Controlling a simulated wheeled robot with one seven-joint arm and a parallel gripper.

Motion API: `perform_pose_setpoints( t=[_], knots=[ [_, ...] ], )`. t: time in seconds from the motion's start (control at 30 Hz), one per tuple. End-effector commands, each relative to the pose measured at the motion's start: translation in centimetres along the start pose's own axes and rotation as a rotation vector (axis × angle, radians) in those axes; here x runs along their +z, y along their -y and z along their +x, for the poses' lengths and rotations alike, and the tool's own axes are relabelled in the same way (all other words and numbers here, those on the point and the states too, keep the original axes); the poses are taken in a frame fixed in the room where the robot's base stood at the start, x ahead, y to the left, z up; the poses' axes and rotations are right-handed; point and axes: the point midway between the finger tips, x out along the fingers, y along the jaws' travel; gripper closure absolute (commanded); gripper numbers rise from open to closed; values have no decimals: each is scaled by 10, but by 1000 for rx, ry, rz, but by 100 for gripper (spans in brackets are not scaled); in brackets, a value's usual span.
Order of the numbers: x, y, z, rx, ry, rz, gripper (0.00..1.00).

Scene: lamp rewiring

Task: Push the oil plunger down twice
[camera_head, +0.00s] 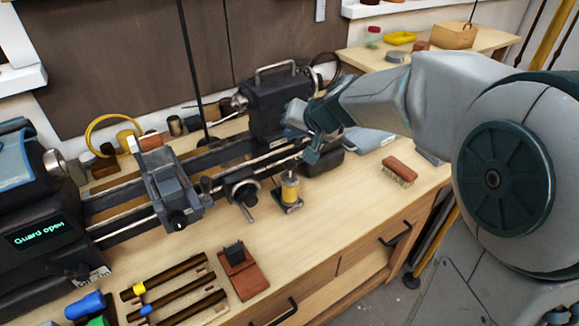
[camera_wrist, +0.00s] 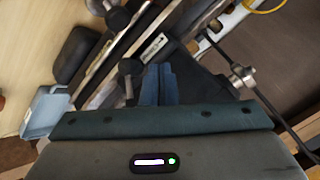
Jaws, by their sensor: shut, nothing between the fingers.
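A small yellow oil pot (camera_head: 290,187) stands upright on a dark base on the bench, in front of the lathe bed. The plunger shows only as a small, unclear top part in the head view. My gripper (camera_head: 311,156) is above and slightly right of the pot, apart from it, close to the lathe's dark tailstock. Its fingers (camera_wrist: 158,72) are together and empty in the wrist view. I cannot make out the oil pot in the wrist view.
The lathe tailstock (camera_head: 278,103) and bed rails (camera_head: 215,160) lie close to my gripper. A handwheel (camera_head: 244,192) is left of the pot. A brush (camera_head: 399,170) lies to the right. The bench front between the pot and the red-brown block (camera_head: 243,276) is clear.

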Motion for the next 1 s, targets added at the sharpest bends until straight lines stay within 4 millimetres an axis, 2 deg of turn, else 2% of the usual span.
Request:
perform_pose_setpoints(
  t=[0.03,0.2,0.4,1.0],
  knots=[
    [7,-7,10,0,1,1,100],
    [20,-20,28,0,1,0,100],
    [28,-28,38,0,0,0,100],
    [29,-29,40,0,0,0,100]
  ],
)
